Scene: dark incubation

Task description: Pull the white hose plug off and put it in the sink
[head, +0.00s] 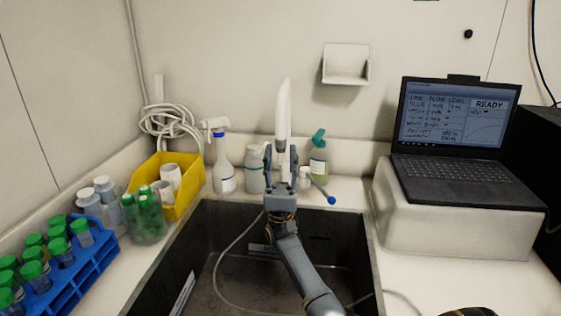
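My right gripper (281,155) reaches up over the sink, its two fingers apart on either side of the lower part of the white upright tap (284,110). I cannot tell whether the fingers touch it. No plug can be clearly made out; the area between the fingers is small and partly hidden. A thin pale hose (218,268) curves through the dark sink (173,252), its upper end running behind the gripper. My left gripper is not in view.
A blue-tipped lever (326,195) sticks out right of my gripper. Bottles, including a white spray bottle (222,160), stand behind the sink. A yellow bin (183,203) and blue tube rack (84,272) are left. A laptop (455,130) sits on a white block (445,225) at right.

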